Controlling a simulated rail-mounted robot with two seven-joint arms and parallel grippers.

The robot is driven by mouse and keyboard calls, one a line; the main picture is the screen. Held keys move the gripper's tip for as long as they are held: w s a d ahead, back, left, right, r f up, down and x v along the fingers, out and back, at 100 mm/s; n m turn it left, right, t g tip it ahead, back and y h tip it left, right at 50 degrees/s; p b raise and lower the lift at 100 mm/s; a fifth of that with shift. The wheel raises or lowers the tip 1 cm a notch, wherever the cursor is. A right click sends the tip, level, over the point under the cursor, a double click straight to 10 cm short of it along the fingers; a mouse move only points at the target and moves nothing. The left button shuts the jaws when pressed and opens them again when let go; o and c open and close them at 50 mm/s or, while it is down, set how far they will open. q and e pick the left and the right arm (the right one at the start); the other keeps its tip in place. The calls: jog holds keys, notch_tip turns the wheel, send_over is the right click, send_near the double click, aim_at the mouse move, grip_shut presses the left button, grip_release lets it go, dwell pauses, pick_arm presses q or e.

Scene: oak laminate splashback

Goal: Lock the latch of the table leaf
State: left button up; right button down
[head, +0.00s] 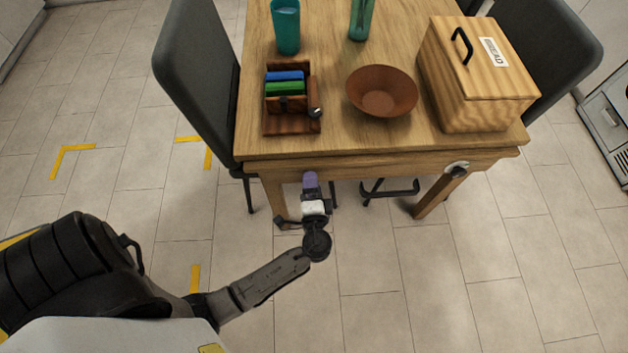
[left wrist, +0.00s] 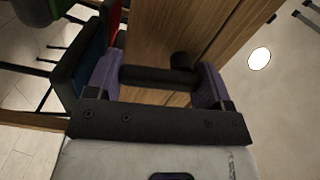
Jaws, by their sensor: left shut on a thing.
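The wooden table (head: 360,138) has its front edge facing me, with a wooden apron below it. My left gripper (head: 311,182) is at the front edge, left of its middle, with its purple fingertips up against the apron. In the left wrist view my left gripper (left wrist: 155,78) has its two purple fingers at either end of a dark bar (left wrist: 157,77), with a dark round piece behind it by the wood. This bar looks like the latch handle; the head view hides it behind the gripper. Whether the latch is locked cannot be told. My right gripper is out of view.
On the table stand a teal cup (head: 286,27), a rack with blue and green items (head: 291,125), a brown bowl (head: 382,92) and a bread box (head: 480,75). A round white-and-dark fitting (head: 457,168) is on the apron at right. A grey chair (head: 196,75) stands left.

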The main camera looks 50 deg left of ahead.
pick_arm(q)
jog(key=shift+s+m+p, duration=0.1)
jog(key=shift+m+p, duration=0.35)
jog(key=shift+m, duration=0.25)
jog(key=shift+a, duration=0.1)
jog(key=o, duration=0.9)
jog(key=shift+p+v, duration=0.95)
jog(key=shift+v, duration=6)
